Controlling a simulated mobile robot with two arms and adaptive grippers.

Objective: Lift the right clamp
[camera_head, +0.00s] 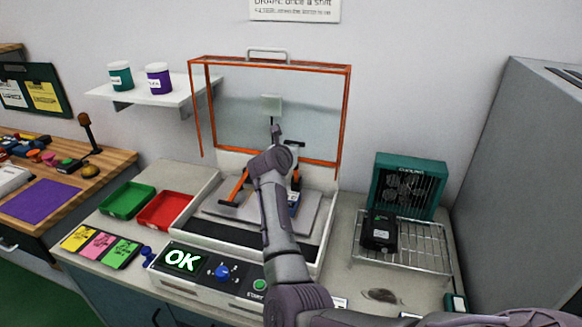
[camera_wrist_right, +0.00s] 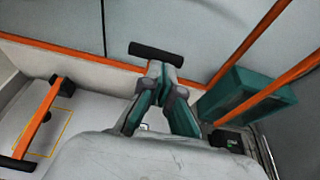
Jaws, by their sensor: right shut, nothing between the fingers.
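The right clamp (camera_head: 296,179) stands on the tray of the orange-framed machine in the head view. Only a short orange part of it shows beside my right arm; the rest is hidden. My right gripper (camera_head: 275,131) is above the tray in front of the raised clear cover. It is shut and empty. In the right wrist view, my fingertips (camera_wrist_right: 162,72) are together just below a black bar (camera_wrist_right: 155,52), which looks like a clamp's grip; I cannot tell whether they touch. The left clamp (camera_head: 238,187) has an orange lever, also in the wrist view (camera_wrist_right: 38,120). My left gripper is out of view.
The clear cover's orange frame (camera_head: 346,115) stands up behind the tray. A teal fan (camera_head: 408,185) and a wire rack (camera_head: 432,257) holding a black device (camera_head: 379,232) are at right. Green (camera_head: 127,201) and red (camera_head: 165,210) bins are at left. The panel's screen (camera_head: 183,261) reads OK.

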